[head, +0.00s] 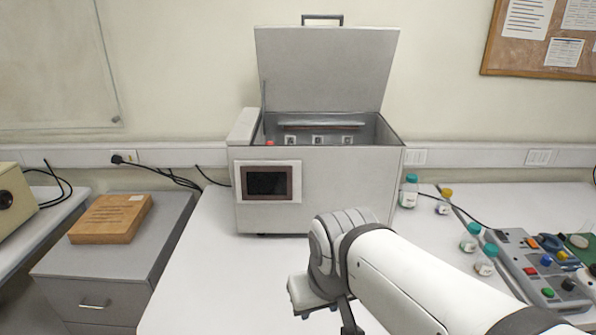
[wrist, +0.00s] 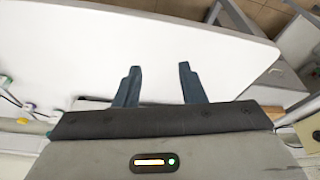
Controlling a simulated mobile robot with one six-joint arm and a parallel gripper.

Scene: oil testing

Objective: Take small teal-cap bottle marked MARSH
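Two small teal-cap bottles stand on the right part of the white table, one (head: 469,238) slightly behind the other (head: 485,261). A larger teal-cap bottle (head: 409,191) stands farther back, beside the open machine. The labels are too small to read, so I cannot tell which is marked MARSH. My gripper (wrist: 159,82) is open and empty, its two dark fingers apart over bare white tabletop. In the head view it is low in the middle, left of the bottles and mostly hidden by my arm.
A yellow-cap bottle (head: 444,202) stands near the large teal-cap one. A grey control panel (head: 540,268) with coloured knobs lies right of the small bottles. The machine (head: 330,185) has its lid up. The tabletop (head: 205,285) at left front is clear.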

